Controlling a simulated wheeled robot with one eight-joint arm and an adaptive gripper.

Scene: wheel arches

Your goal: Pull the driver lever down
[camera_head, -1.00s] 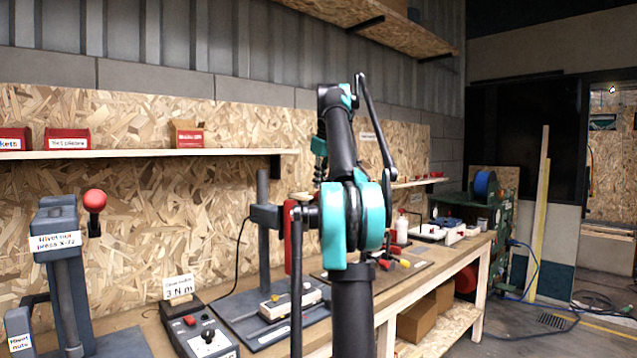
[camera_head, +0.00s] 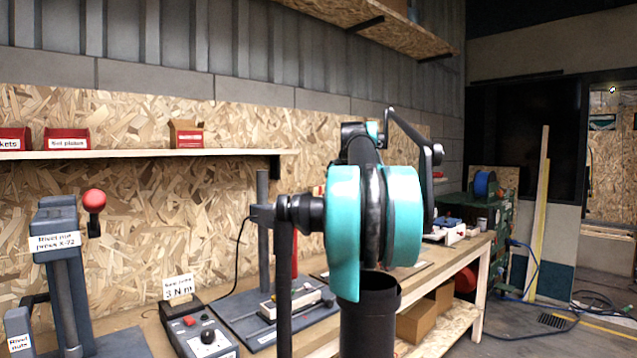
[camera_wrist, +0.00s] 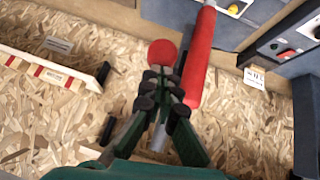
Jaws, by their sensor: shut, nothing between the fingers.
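In the wrist view, a red ball knob (camera_wrist: 162,53), which looks like the end of the driver lever, lies just beyond my gripper (camera_wrist: 161,77). My gripper's fingers are closed together and hold nothing. I cannot tell whether the fingertips touch the knob. The long red driver body (camera_wrist: 197,65) runs beside the knob, to the right of the fingers. In the head view a strip of the red driver body (camera_head: 294,262) shows by the grey stand column (camera_head: 263,235). My arm hides the lever and my gripper there.
A rivet nut press (camera_head: 62,245) with its own red ball lever (camera_head: 94,201) stands at the left. A control box (camera_head: 203,335) and a "3 N m" sign (camera_head: 179,289) stand beside the driver stand. A shelf (camera_head: 140,154) with red boxes runs along the chipboard wall.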

